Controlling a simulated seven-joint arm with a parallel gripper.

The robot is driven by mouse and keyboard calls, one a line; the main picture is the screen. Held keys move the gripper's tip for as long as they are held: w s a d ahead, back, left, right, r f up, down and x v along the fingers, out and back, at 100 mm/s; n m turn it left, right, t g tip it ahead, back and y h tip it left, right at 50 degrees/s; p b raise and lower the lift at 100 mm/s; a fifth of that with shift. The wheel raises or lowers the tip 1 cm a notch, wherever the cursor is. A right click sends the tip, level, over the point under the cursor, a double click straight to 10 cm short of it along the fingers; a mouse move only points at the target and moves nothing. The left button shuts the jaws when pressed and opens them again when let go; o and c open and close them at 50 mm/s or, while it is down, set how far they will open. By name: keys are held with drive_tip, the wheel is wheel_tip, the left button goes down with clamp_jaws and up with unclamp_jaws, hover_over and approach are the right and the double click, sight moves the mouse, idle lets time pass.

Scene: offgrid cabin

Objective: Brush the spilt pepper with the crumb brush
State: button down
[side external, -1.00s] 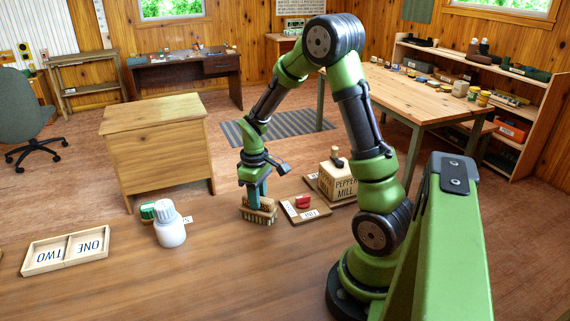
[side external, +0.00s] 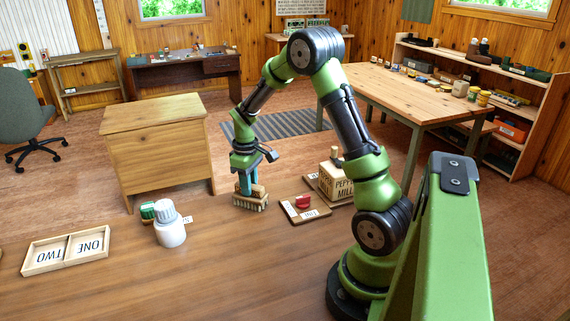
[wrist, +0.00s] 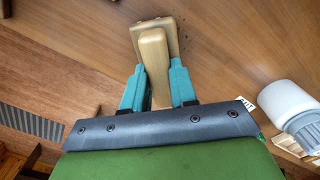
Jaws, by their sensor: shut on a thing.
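The crumb brush (side external: 251,203) is a wooden block with pale bristles and a tan handle. My gripper (side external: 246,187) is shut on its handle and holds it upright, bristles down, at the table top. I cannot tell whether the bristles touch the table. In the wrist view the teal fingers of my gripper (wrist: 158,88) flank the handle of the brush (wrist: 153,50). A few tiny dark specks, which look like spilt pepper (wrist: 186,40), lie on the table just right of the brush in that view. The brush may hide more. I cannot make out pepper in the side view.
A white bottle (side external: 170,236) and a green item (side external: 147,211) stand left of the brush. A tray marked ONE and TWO (side external: 65,268) lies farther left.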

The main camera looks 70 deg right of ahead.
drive_tip(key=shift+s+a, duration=2.2)
wheel_tip(320, 180, up, 8)
